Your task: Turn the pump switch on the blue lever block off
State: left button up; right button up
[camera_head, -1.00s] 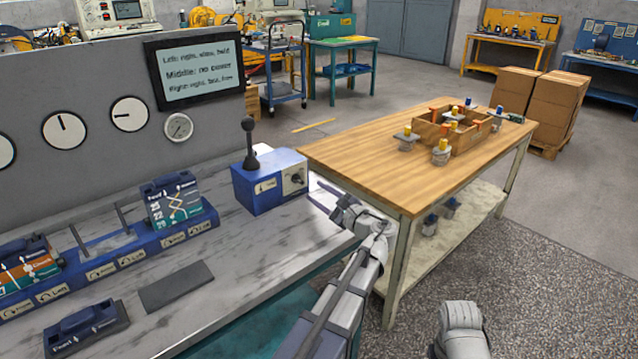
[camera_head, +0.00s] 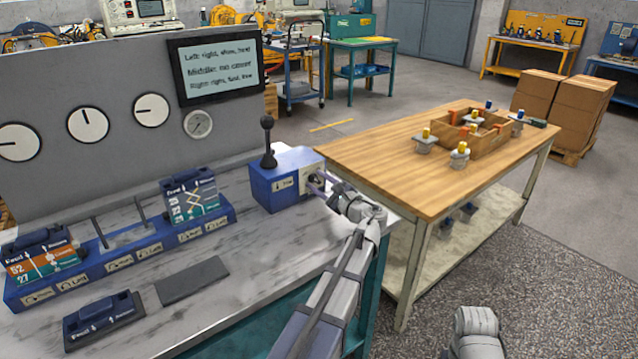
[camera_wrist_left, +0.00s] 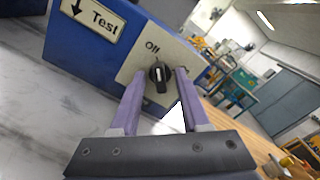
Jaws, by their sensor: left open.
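The blue lever block (camera_head: 276,188) stands on the grey bench, with a black ball-topped lever (camera_head: 267,140) upright on it. In the left wrist view the block (camera_wrist_left: 88,45) shows a "Test" label and a light plate. The black pump switch knob (camera_wrist_left: 158,76) sits on that plate, below the word "Off". The white mark on the knob looks roughly upright in the picture. My left gripper (camera_head: 322,183) is at the block's right face. In the left wrist view its open purple fingers (camera_wrist_left: 157,82) stand on either side of the knob. Contact cannot be told.
A wooden-topped table (camera_head: 380,157) with a wooden crate (camera_head: 467,145) stands close to the right. The bench carries a blue rack (camera_head: 120,262) with modules and a loose module (camera_head: 103,318).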

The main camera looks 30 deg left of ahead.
pick_arm(q)
jog(key=shift+c, duration=0.3)
grip_shut()
jog(key=shift+n, duration=0.7)
jog(key=shift+o, duration=0.3)
grip_release()
jog(key=shift+v, duration=3.95)
